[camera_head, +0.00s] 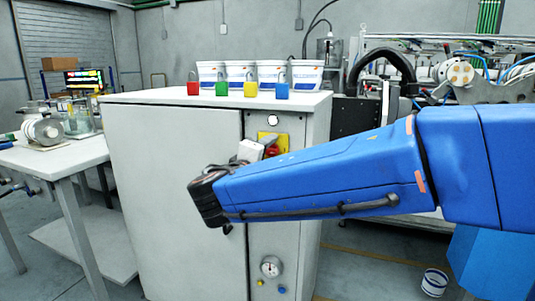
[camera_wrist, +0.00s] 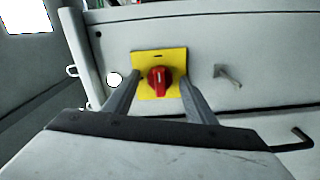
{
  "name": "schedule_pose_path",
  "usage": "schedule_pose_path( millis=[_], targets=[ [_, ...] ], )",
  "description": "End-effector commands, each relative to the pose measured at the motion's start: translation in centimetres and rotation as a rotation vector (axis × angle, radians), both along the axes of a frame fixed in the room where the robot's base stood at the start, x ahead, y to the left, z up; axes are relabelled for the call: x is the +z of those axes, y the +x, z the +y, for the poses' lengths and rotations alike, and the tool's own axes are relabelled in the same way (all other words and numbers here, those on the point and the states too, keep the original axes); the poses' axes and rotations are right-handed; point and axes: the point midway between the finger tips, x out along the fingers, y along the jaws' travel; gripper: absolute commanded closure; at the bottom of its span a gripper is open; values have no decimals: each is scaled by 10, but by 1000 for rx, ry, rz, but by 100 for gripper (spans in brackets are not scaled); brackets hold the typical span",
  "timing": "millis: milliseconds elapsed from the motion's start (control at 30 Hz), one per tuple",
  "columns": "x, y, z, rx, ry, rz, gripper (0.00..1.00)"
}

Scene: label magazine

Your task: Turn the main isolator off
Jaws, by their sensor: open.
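The main isolator is a red rotary knob (camera_wrist: 159,80) on a square yellow plate (camera_wrist: 144,61), on the cabinet's front. In the wrist view the knob carries a pale mark running roughly up and down the picture. The knob (camera_head: 271,152) also shows in the head view, partly hidden by my gripper and arm. My gripper (camera_wrist: 157,84) is open, with one finger to each side of the knob in the wrist view. A gap shows between each finger and the knob. I cannot tell how deep the fingertips reach.
The pale cabinet (camera_head: 175,180) bears red (camera_head: 193,88), green (camera_head: 221,87), yellow (camera_head: 250,88) and blue (camera_head: 282,89) padlocks before several white tubs (camera_head: 271,73). A round white lamp or button (camera_head: 273,120) is above the plate. A gauge (camera_head: 271,266) is below. A table (camera_head: 60,158) stands left.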

Motion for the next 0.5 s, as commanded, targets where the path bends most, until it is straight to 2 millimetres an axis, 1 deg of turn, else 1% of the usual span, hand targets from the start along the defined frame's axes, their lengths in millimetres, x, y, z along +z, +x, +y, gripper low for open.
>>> schedule_pose_path(
  millis=[133, 167, 200, 267, 300, 500],
  targets=[
    [0, 0, 0, 0, 0, 0, 49],
    [0, 0, 0, 0, 0, 0, 56],
    [0, 0, 0, 0, 0, 0, 66],
    [0, 0, 0, 0, 0, 0, 80],
    [0, 0, 0, 0, 0, 0, 90],
    [0, 0, 0, 0, -5, 2, 90]
  ],
)
